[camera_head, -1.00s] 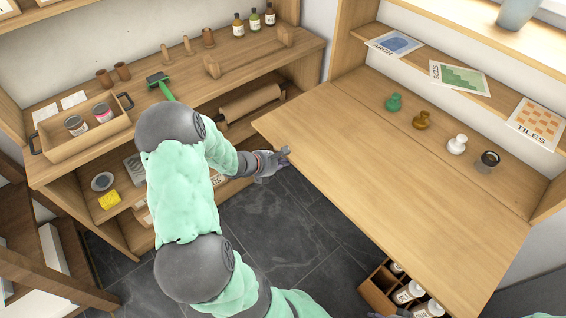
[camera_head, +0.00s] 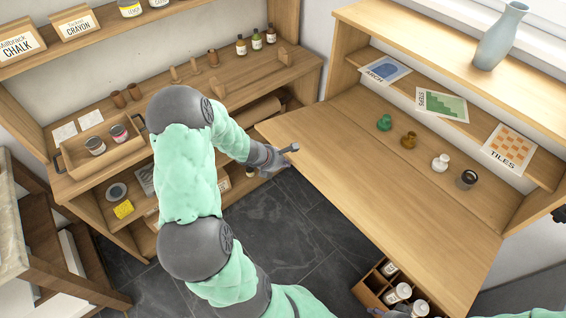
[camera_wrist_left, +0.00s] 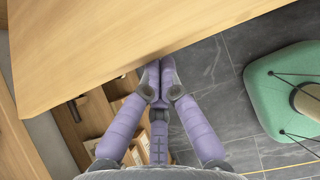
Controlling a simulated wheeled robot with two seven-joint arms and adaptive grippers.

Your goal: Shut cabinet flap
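The cabinet flap (camera_head: 400,200) is a wide wooden board, lying open and roughly level in front of the right-hand cabinet's shelf. My left gripper (camera_head: 290,150) is at the flap's left edge, near its outer corner, with its tips overlapping the edge in the head view. In the left wrist view the flap (camera_wrist_left: 120,40) fills the upper left. There the fingertips (camera_wrist_left: 158,72) are together at the flap's edge, with nothing visible between them; whether they touch the wood is unclear.
A green pot (camera_head: 384,122), a brown one (camera_head: 408,140), a white one (camera_head: 440,162) and a dark jar (camera_head: 467,179) stand at the back of the surface. Prints lean above. A crate of bottles (camera_head: 372,290) is below the flap. A shelf unit (camera_head: 225,75) stands left.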

